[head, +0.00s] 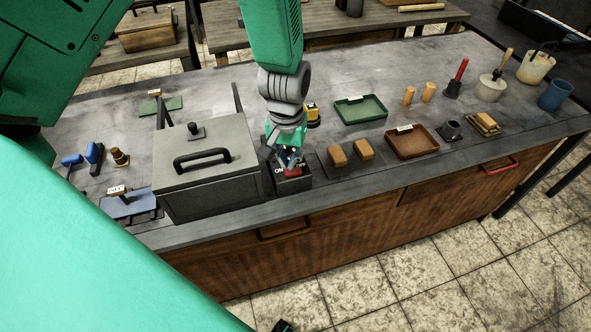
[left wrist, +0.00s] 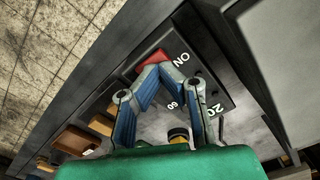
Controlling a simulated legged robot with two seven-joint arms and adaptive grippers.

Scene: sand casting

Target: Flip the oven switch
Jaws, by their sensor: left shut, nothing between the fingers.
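The oven (head: 212,190) is a grey box with a black handle and knob on top, at the left of the workbench in the head view. Beside its right side is a dark switch box (head: 294,186) with a red switch (head: 292,171) and a white ON label to its left. My left gripper (head: 289,161) points down at the switch. In the left wrist view its blue fingers (left wrist: 157,70) are shut and empty, with their tips at the red switch (left wrist: 150,63). The tips partly hide it, and I cannot tell whether they touch it. My right gripper is not in view.
Two tan blocks (head: 351,152) sit right of the switch box. Green (head: 361,109) and brown (head: 411,143) trays lie farther right. The bench front edge (head: 370,186) runs close to the switch box.

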